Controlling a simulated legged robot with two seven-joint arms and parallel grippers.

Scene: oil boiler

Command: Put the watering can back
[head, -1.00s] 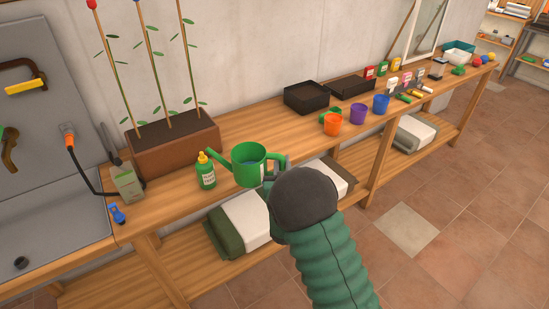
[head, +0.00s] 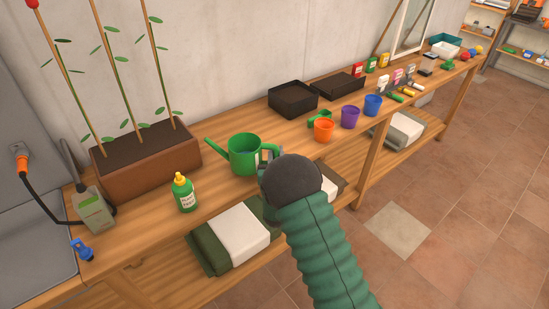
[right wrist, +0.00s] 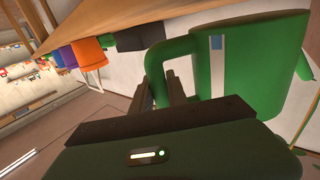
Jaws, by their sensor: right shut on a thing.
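The green watering can (head: 244,154) is upright over the wooden bench in the head view, its spout pointing left toward the planter. My right gripper (head: 272,156) is shut on its handle, at the can's right side; my own wrist partly hides the grip. In the right wrist view the can's body (right wrist: 262,75) fills the upper right, and the fingers (right wrist: 175,90) are at its curved handle. I cannot tell whether the can's base touches the bench. My left gripper is not in view.
A plant food bottle (head: 184,194) stands left of the can, in front of the brown planter (head: 148,165). A black tray (head: 293,98) and orange (head: 324,130), purple (head: 350,117) and blue (head: 373,105) pots stand to the right. Bare bench lies between bottle and can.

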